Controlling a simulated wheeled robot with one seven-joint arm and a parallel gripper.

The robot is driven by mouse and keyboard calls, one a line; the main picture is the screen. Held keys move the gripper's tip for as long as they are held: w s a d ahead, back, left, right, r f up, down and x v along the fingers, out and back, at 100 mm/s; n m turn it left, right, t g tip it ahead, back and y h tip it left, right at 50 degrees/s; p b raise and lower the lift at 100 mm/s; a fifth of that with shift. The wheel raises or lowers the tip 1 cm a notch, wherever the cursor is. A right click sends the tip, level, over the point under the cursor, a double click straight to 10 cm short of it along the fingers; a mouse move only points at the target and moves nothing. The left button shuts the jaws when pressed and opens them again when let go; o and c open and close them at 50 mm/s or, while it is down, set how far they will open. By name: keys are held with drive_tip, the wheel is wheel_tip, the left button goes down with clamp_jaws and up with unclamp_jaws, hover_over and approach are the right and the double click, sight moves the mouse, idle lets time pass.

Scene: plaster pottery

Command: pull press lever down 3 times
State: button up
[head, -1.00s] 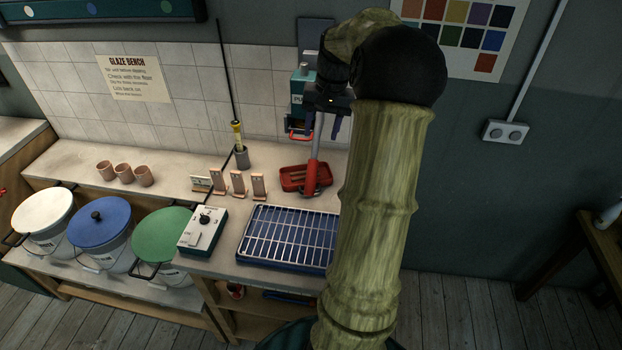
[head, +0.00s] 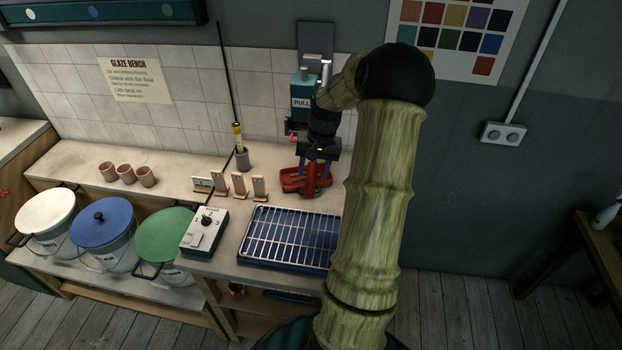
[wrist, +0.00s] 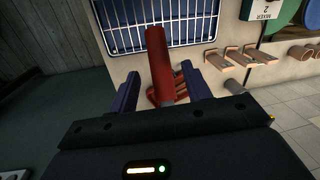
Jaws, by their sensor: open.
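The press is a teal box marked PULL (head: 301,90) on the tiled wall, partly hidden behind my arm. The press lever's red handle (head: 310,183) shows just under my gripper (head: 314,174). In the wrist view, the round red handle (wrist: 156,55) stands between the two dark blue fingers of my gripper (wrist: 159,74). The fingers are apart, with a gap visible on each side of the handle. I cannot tell how deep the handle sits between them. The lever's grey rod is hidden by my gripper in the head view.
A red tray (head: 288,182) lies on the bench behind the handle. A wire rack over a blue tray (head: 290,237) is in front. Tile stands (head: 238,184), a control box (head: 205,232) and lidded buckets (head: 101,222) are to the left.

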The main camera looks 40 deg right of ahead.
sight(312, 176)
drive_tip(key=f, duration=0.3)
drive_tip(key=f+p, duration=0.1)
drive_tip(key=f, duration=0.1)
drive_tip(key=shift+w+a, duration=0.25)
drive_tip(key=shift+a, duration=0.05)
drive_tip(key=shift+c, duration=0.2)
clamp_jaws()
